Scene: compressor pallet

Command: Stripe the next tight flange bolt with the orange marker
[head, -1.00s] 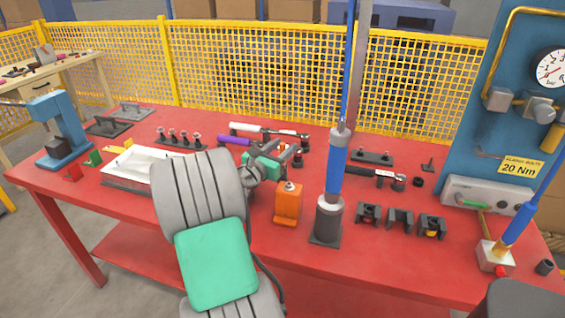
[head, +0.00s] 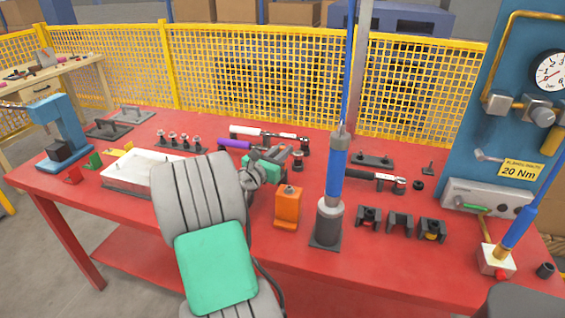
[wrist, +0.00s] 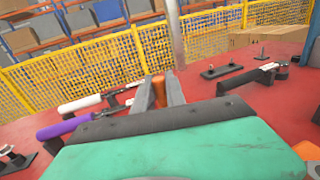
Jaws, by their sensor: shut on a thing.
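My gripper (wrist: 158,98) is shut on an orange marker (wrist: 158,86), whose orange end shows between the two grey fingers in the wrist view. In the head view my gripper (head: 284,155) hangs over the middle of the red bench, partly hidden by my own arm. The marker's tip is hidden. A sign (head: 520,170) on the blue panel gives 20 Nm. I cannot pick out the flange or a striped bolt; the view behind my arm is blocked.
An orange block (head: 287,208) and a blue-and-grey upright tool (head: 333,180) stand right of my arm. A white-handled wrench (head: 262,131) and a purple-handled tool (head: 235,144) lie behind my gripper. Black holders (head: 400,220) stand at right. A white-topped tray (head: 130,170) lies left.

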